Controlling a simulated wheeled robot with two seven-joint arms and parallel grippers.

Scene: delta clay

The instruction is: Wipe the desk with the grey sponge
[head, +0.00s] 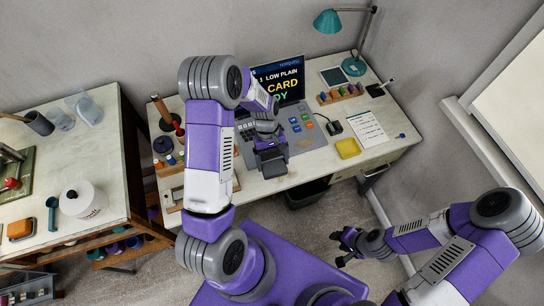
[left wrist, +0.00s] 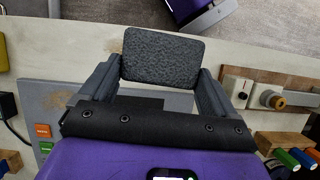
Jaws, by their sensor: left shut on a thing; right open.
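The grey sponge (left wrist: 162,58) is a dark, speckled block held between the two fingers of my left gripper (left wrist: 160,85). In the head view my left gripper (head: 271,158) is low over the front part of the pale desk (head: 318,164), near its front edge. Whether the sponge touches the desktop I cannot tell. A faint brown smudge (left wrist: 115,46) shows on the desk beside the sponge in the left wrist view. My right gripper (head: 350,243) is open and empty, off the desk over the floor at the lower right.
A grey control panel (head: 298,130) and a screen (head: 280,82) stand behind my left gripper. A yellow pad (head: 348,148), a paper sheet (head: 369,128) and a teal lamp (head: 328,21) are to the right. Spools and small bottles crowd the left end. A black bin (head: 306,194) is below.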

